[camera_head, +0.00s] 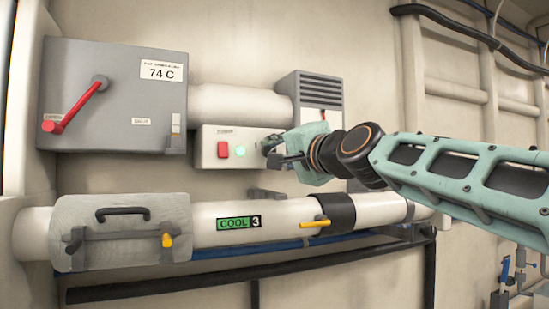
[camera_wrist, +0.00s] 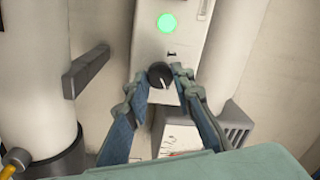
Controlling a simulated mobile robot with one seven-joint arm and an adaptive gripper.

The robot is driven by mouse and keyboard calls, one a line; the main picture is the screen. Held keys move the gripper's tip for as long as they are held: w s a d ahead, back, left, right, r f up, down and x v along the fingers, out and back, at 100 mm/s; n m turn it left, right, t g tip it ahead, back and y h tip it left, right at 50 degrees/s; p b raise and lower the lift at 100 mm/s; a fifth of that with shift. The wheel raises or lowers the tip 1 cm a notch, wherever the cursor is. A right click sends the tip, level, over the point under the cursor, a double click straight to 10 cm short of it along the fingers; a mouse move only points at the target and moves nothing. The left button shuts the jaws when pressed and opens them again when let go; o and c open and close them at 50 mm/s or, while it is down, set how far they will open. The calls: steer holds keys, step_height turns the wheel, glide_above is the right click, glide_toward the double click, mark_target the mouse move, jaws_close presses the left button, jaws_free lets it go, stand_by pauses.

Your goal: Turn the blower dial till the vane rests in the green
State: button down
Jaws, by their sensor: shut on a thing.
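The blower dial (camera_wrist: 160,75) is a round black knob with a pale pointer line, on the light control box (camera_head: 209,148). In the wrist view my gripper (camera_wrist: 159,78) has one finger on each side of the dial, shut on it. In the head view my gripper (camera_head: 272,150) reaches the box's right end and largely hides the dial. A vane gauge with a white face and red marks (camera_wrist: 180,139) shows beyond the dial, partly behind the right finger. The vane's exact position and any green zone cannot be made out. A small red mark also shows below the grey louvred vent (camera_head: 318,90).
The control box carries a red switch (camera_head: 223,150) and a lit green lamp (camera_head: 240,151). A grey box with a red lever (camera_head: 75,105) hangs at left. A pipe marked COOL 3 (camera_head: 280,220) runs below, with yellow handles. Wall ribs stand right.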

steer(key=shift+m, duration=0.5)
steer(key=c, duration=1.7)
jaws_free()
steer(key=shift+o, duration=0.2)
steer(key=shift+s+d, duration=0.1)
steer(key=v, duration=1.1)
steer(key=shift+s, duration=0.4)
steer(key=shift+d+f, duration=0.1)
